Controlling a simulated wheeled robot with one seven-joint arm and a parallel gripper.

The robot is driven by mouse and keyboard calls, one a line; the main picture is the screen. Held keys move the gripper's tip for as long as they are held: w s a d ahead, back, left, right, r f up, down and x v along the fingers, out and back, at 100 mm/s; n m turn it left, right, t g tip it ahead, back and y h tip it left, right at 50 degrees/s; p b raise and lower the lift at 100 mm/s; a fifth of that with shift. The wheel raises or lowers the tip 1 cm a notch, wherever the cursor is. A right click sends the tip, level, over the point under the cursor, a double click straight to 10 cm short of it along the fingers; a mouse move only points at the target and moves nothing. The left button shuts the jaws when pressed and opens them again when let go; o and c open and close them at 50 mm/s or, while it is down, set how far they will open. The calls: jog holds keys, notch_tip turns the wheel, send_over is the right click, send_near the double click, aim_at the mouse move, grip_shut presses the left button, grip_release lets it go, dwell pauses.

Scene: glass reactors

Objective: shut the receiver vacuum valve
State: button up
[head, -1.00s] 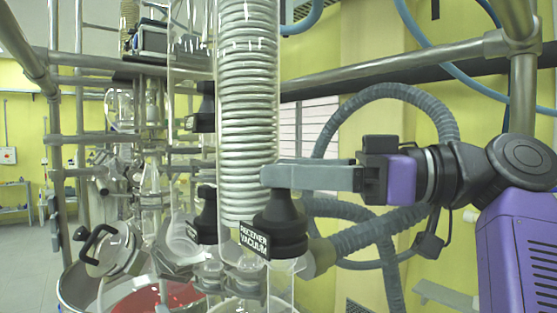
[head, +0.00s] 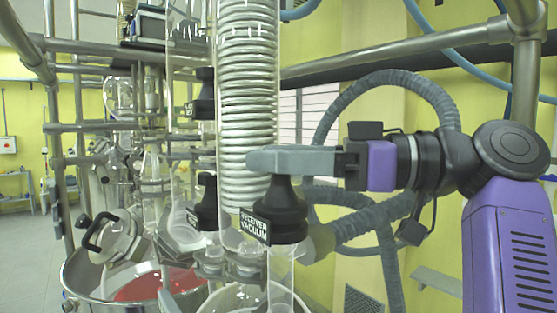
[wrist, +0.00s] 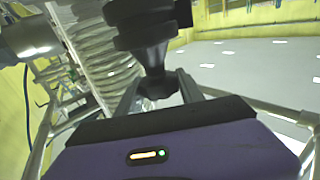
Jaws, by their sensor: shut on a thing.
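The receiver vacuum valve (head: 277,217) is a black knob with a wide base and narrow neck, labelled "RECEIVER VACUUM" (head: 255,226), on a glass tube right of the coiled condenser. My gripper (head: 265,160) reaches in from the right with its grey fingers level, at the top of the knob. In the wrist view, the fingers (wrist: 158,88) lie on both sides of the narrow end of the black knob (wrist: 153,60), shut on it. The near finger hides part of the knob's top in the head view.
The glass condenser with a metal coil (head: 248,90) stands close behind the fingers. Another black valve (head: 206,203) is just to the left. A grey ribbed hose (head: 385,80) loops behind my arm. A metal rail (head: 410,50) crosses above. A vessel with red contents (head: 160,285) is at lower left.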

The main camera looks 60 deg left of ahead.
jog(key=shift+f+t+b, duration=0.15)
jog(key=shift+t+b, duration=0.15)
jog(key=shift+b, duration=0.05)
jog(key=m+t+y+b, duration=0.2)
jog(key=b, duration=0.1)
jog(key=shift+f, duration=0.15)
jog(key=m+t+y+b, duration=0.2)
jog(key=t+b, duration=0.1)
jog(key=t, duration=0.1)
jog(key=shift+m, duration=0.4)
jog(key=m+t, duration=0.1)
jog(key=m+t+b, duration=0.1)
jog(key=t, duration=0.1)
jog(key=m+t+y, duration=0.1)
jog(key=t, duration=0.1)
jog(key=shift+r+m, duration=0.3)
jog(key=shift+w+r+m+t+h+b, duration=0.2)
jog(key=shift+m+t, duration=0.7)
jog(key=shift+t, duration=0.6)
jog(key=shift+s+f+m+t+h+b, duration=0.1)
jog(key=shift+m+t+b, duration=0.15)
jog(key=shift+m+t, duration=0.95)
jog(key=shift+t, duration=0.6)
jog(key=o, duration=1.1)
